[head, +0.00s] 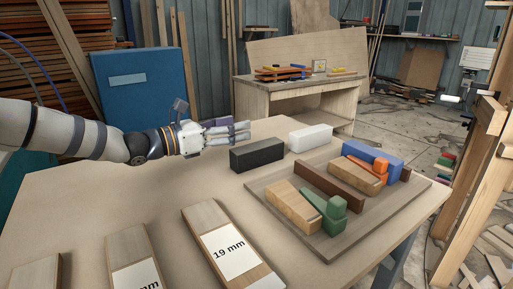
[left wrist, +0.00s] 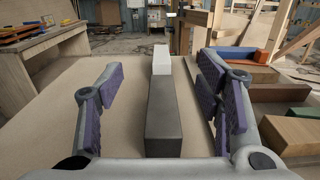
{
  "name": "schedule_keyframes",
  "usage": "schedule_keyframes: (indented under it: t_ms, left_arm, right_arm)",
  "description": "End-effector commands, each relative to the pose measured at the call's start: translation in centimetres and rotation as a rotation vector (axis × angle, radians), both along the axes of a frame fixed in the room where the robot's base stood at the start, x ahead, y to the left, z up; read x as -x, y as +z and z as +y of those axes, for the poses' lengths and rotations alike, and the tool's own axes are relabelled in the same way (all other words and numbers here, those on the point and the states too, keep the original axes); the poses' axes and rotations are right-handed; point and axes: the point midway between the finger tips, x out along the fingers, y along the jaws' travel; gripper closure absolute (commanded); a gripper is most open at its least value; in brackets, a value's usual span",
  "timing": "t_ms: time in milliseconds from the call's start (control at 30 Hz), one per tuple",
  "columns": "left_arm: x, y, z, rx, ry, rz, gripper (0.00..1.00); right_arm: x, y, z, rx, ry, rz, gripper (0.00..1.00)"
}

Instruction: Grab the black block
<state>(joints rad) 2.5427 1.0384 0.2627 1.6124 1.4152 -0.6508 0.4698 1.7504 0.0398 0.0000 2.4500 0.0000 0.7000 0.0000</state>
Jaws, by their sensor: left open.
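The black block (head: 257,154) lies on the wooden table near its middle, just left of a white block (head: 310,138). My left gripper (head: 245,131) comes in from the left at the block's far left side in the head view. In the left wrist view the open fingers of the gripper (left wrist: 160,105) stand one on each side of the black block (left wrist: 172,118), with gaps on both sides. The white block (left wrist: 161,58) stands beyond its far end. My right gripper is not in view.
A wooden board (head: 352,232) right of the black block carries wooden, green, brown, blue and orange pieces. Planks with labels (head: 232,252) lie at the table's front. The table left of the black block is clear. A workbench (head: 295,92) stands behind.

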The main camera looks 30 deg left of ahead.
Motion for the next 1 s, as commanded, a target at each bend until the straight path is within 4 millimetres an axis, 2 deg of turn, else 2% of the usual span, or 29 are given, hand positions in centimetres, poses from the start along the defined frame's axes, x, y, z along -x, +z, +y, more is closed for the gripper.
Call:
schedule_keyframes:
  t_ms: [33,100,267,467,700,967,1000]
  left_arm:
    - [-0.1,-2.2,0.0,0.001,0.000,0.018,0.40]
    - [-0.1,-4.5,0.0,0.000,0.000,0.023,0.40]
    - [0.0,-8.4,0.0,-0.001,0.001,0.021,0.40]
    - [-2.1,-8.1,-1.3,-0.003,-0.002,0.013,0.40]
    - [-6.0,-8.1,-3.6,-0.004,-0.002,0.013,0.40]
    - [-6.5,-7.6,-3.9,-0.002,0.000,0.007,0.40]
    - [-6.5,-7.5,-3.8,-0.001,0.000,0.006,0.47]
  right_arm:
    - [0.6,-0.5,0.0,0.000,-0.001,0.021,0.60]
    - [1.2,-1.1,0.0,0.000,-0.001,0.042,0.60]
    - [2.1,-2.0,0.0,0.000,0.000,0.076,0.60]
    - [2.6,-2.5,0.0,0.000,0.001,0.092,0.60]
    - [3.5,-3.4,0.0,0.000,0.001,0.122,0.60]
    - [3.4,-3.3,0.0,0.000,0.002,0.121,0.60]
    - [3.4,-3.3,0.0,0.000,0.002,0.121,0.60]
